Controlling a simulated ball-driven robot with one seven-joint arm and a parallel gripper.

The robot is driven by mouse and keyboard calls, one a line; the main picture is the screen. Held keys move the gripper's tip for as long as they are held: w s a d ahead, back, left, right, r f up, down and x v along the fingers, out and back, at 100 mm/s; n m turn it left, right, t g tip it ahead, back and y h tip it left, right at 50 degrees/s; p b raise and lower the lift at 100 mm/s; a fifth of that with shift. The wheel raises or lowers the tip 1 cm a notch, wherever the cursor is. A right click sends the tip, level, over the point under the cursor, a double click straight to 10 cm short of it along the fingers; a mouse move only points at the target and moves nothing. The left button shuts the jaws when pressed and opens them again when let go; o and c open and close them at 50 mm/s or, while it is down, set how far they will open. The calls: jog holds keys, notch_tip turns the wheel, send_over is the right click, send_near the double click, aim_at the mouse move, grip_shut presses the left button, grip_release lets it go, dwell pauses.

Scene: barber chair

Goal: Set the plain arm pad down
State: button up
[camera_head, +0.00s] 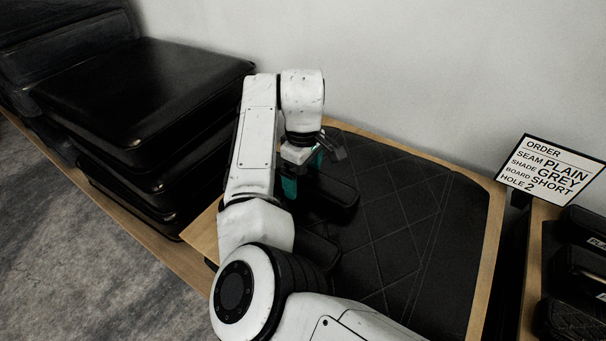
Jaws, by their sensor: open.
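My gripper (304,176) is open, with its teal fingers apart, low over the left part of a black quilted panel (410,220) with a wooden edge. A small black arm pad (338,190) with a smooth top lies right by the fingers, partly hidden by them. I cannot tell whether the fingers touch it. A second small black pad (322,250) lies nearer to me, partly covered by my arm. Any seams on these two pads are too dark to make out.
Thick black cushions (150,80) are stacked at the left. An order card (552,170) at the right reads seam plain, shade grey, board short, hole 2. Several black pads (580,270) sit at the right edge. The quilted panel's right part is clear. A pale wall stands behind.

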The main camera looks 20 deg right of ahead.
aim_at(303, 174)
notch_tip(303, 174, up, 12)
jog(key=p, duration=0.1)
